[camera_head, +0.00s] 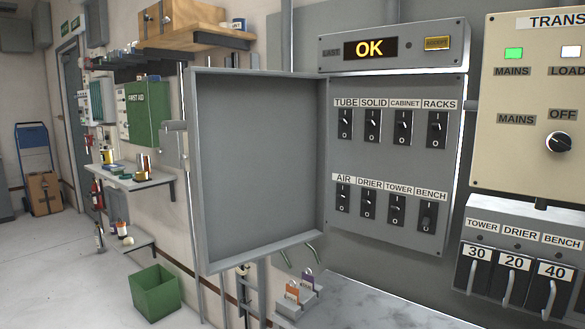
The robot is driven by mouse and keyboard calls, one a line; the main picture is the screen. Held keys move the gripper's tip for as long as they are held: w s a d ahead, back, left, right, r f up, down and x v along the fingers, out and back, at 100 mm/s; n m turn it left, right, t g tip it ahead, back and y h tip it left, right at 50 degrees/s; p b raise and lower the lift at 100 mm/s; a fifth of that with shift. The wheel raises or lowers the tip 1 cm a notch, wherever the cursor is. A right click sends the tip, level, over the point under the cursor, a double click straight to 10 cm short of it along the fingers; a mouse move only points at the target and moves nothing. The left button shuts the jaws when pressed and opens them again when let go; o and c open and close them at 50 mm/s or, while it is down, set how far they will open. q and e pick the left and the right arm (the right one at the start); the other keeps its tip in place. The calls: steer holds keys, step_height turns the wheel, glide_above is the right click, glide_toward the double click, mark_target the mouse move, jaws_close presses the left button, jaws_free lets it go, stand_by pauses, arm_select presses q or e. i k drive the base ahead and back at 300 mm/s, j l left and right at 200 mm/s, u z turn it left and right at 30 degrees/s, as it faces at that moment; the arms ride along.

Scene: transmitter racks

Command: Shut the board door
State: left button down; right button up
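The grey board door (258,165) stands wide open, swung out to the left of the switch board (395,150). Its hollow inner face is toward me, and its hinge side meets the left edge of the board. A small grey part (174,126) sticks out past the door's free left edge; it looks like a handle or latch. The board shows two rows of black switches, labelled TUBE, SOLID, CABINET, RACKS above and AIR, DRIER, TOWER, BENCH below. The door's outer face is hidden. Neither of my grippers is in view.
An alarm panel (385,47) reading OK sits above the board. A cream transmitter panel (530,110) and breaker levers (512,272) stand to the right. Small padlocks (293,288) stand below the door. Shelves (140,187) and a green bin (155,292) are at left.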

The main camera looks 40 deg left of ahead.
mark_target(258, 140)
steer(key=i+j+z, duration=0.2)
steer(key=j, duration=0.65)
steer(key=j+z, duration=0.2)
steer(key=j, duration=0.7)
steer(key=j+z, duration=0.25)
steer(key=j, duration=0.65)
steer(key=j+z, duration=0.2)
steer(key=j, duration=0.7)
steer(key=k+j+z, duration=0.2)
steer(key=j, duration=0.65)
steer(key=i+j, duration=0.05)
steer(key=i, duration=0.05)
